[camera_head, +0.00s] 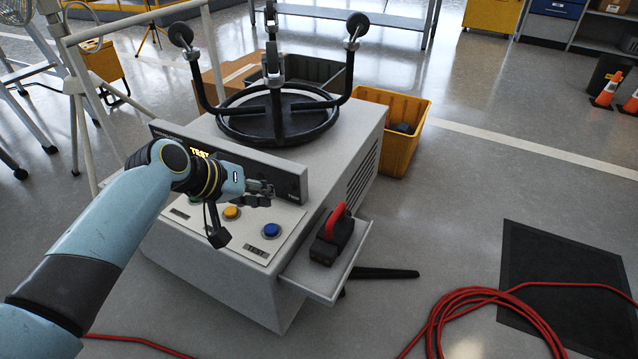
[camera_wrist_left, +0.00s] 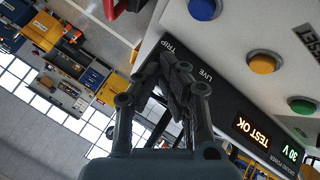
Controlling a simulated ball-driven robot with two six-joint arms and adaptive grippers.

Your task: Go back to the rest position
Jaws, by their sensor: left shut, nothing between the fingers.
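My left arm comes in from the left in the head view. Its gripper (camera_head: 262,190) is shut and empty, in front of the display panel (camera_head: 290,181) and above the button plate of a grey test bench (camera_head: 335,205). In the left wrist view the closed fingers (camera_wrist_left: 178,75) have nothing between them. The display there (camera_wrist_left: 262,130) reads TEST OK and 30 V. A blue button (camera_head: 271,230) and a yellow button (camera_head: 232,212) show below the gripper. A green button (camera_wrist_left: 302,105) shows in the wrist view. My right gripper is in neither view.
A side shelf (camera_head: 308,283) holds a black device with a red handle (camera_head: 333,232). A black ring frame with upright arms (camera_head: 278,115) stands on the bench. A yellow bin (camera_head: 404,150) stands behind. Red cable (camera_head: 470,300) and a black mat (camera_head: 560,280) lie at right.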

